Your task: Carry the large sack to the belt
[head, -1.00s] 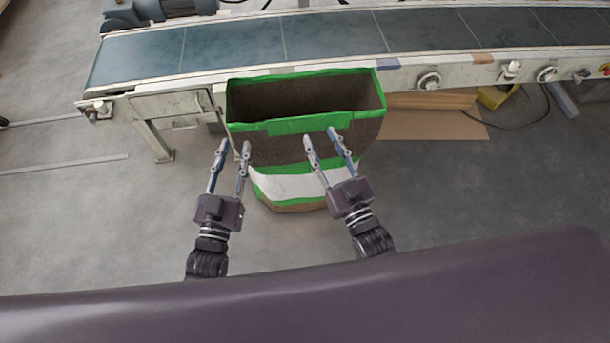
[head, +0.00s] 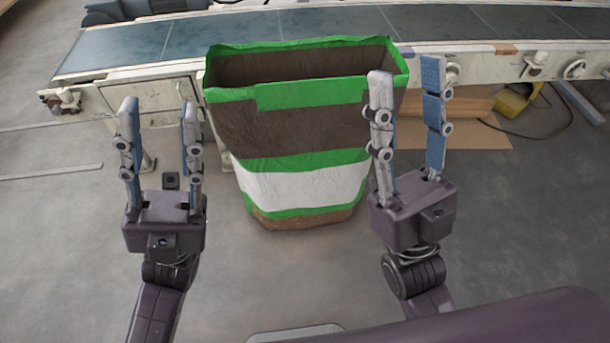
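The large sack (head: 303,187) is brown with green bands and a white stripe, and its open top has a green rim. It stands upright in front of the belt (head: 330,27), its top overlapping the belt's near frame in the picture. My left gripper (head: 157,104) is open and empty, to the left of the sack. My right gripper (head: 406,68) is open, at the sack's right side; its left finger overlaps the sack's right edge in the picture. I cannot tell whether that finger touches the sack. Nothing is between its fingers that I can make out as held.
The conveyor frame (head: 150,95) carries knobs (head: 535,60) along its near side. Flat cardboard (head: 480,130) and a yellow object (head: 515,100) with a cable lie under the belt at right. A motor (head: 120,10) sits behind the belt.

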